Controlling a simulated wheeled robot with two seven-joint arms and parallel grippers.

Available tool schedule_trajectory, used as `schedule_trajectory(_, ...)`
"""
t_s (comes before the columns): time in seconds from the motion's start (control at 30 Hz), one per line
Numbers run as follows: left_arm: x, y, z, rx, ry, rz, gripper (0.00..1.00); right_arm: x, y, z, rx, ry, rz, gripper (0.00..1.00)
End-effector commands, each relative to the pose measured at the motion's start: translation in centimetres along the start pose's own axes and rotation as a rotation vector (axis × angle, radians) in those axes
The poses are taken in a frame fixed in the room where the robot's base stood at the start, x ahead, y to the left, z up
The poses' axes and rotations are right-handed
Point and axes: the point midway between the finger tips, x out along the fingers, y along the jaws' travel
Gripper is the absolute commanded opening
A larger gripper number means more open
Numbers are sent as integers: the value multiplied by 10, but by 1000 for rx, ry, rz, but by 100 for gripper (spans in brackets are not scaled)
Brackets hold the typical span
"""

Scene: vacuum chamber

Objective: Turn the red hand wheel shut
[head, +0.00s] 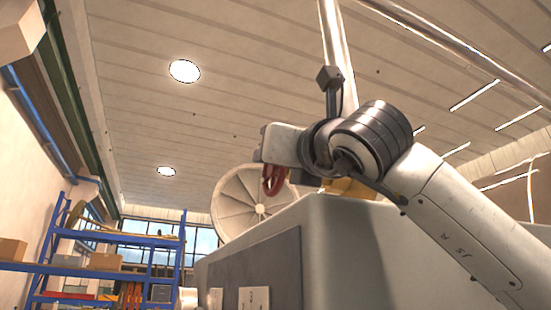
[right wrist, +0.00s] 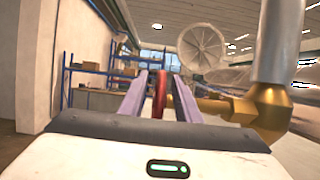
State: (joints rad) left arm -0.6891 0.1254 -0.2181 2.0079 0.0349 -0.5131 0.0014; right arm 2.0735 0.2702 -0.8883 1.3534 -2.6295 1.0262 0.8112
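The red hand wheel (right wrist: 160,93) shows nearly edge-on in the right wrist view, between the two purple fingers of my right gripper (right wrist: 160,76). The fingers are apart, one on each side of the wheel, with a gap visible on both sides. In the head view my right arm comes in from the right, and part of the red wheel (head: 274,183) shows just below its end. The arm hides the rest of the wheel, and the fingers cannot be made out there. My left gripper is in neither view.
A brass pipe fitting (right wrist: 262,108) with a thick grey pipe stands close right of my right gripper. A large pale box-shaped housing (head: 350,250) lies below my right arm. A round ribbed disc (head: 243,200) and blue shelving (head: 110,268) stand behind. Left is open space.

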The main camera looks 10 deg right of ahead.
Motion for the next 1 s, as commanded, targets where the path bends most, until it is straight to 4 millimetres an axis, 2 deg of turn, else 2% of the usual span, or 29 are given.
schedule_trajectory(0.23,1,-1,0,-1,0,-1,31,-1,0,0,0,0,-1,30)
schedule_trajectory(0.33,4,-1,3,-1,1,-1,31,-7,0,-1,0,-1,0,30)
schedule_trajectory(0.47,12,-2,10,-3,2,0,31,-28,0,-3,-1,-2,0,30)
schedule_trajectory(0.6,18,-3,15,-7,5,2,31,-57,0,-4,-2,-3,1,30)
schedule_trajectory(0.8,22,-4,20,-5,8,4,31,-90,0,-2,0,-2,1,30)
schedule_trajectory(1.0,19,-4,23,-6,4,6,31,-103,0,0,0,0,0,30)
